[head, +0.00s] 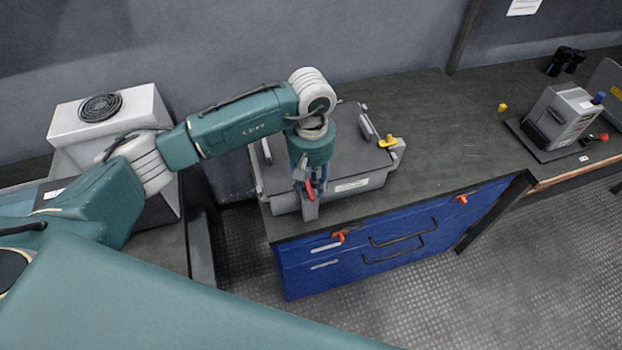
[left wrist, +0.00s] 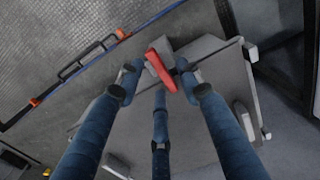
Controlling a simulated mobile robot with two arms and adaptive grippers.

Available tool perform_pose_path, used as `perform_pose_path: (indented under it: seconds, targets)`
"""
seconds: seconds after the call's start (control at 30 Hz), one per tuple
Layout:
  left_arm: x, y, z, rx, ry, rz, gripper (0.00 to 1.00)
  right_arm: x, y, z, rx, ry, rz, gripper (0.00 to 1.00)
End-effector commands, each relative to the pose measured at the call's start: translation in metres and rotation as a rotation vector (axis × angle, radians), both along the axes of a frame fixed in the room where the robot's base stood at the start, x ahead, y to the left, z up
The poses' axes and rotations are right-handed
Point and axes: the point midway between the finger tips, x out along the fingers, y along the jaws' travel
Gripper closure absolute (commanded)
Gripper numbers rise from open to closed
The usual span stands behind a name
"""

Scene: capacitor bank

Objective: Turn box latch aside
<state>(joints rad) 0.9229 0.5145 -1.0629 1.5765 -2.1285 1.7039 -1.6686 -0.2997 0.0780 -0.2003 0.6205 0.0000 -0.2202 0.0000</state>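A grey box (head: 362,186) with a dark lid sits on the bench. Its red latch (head: 309,191) is on the front side, partly hidden by my left gripper (head: 306,180). The left gripper points down over the latch. In the left wrist view the red latch (left wrist: 161,70) lies slanted between the fingertips of the left gripper (left wrist: 159,78). The fingers are spread, with gaps beside the latch; whether any finger touches it I cannot tell. A yellow latch (head: 388,141) is at the box's right side. My right gripper is not in view.
Blue drawers (head: 400,238) with black handles and orange catches are under the bench's front edge. A grey device (head: 562,118) stands at the far right. The bench top (head: 455,130) between box and device is mostly clear. A white cabinet (head: 105,118) stands at left.

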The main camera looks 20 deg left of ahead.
Motion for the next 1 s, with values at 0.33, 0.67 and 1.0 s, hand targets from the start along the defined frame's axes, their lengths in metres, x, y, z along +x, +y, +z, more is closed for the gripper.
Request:
perform_pose_path:
  seconds: [0.33,0.67,1.0]
  targets:
    - [0.0,0.0,-0.007,-0.001,-0.001,0.0,0.64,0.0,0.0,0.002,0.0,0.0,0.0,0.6]
    - [0.0,0.0,-0.007,-0.001,-0.001,0.0,1.0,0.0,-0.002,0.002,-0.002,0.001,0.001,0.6]
    - [0.001,0.0,-0.008,0.0,-0.003,0.063,1.0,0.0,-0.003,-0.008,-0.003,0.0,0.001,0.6]
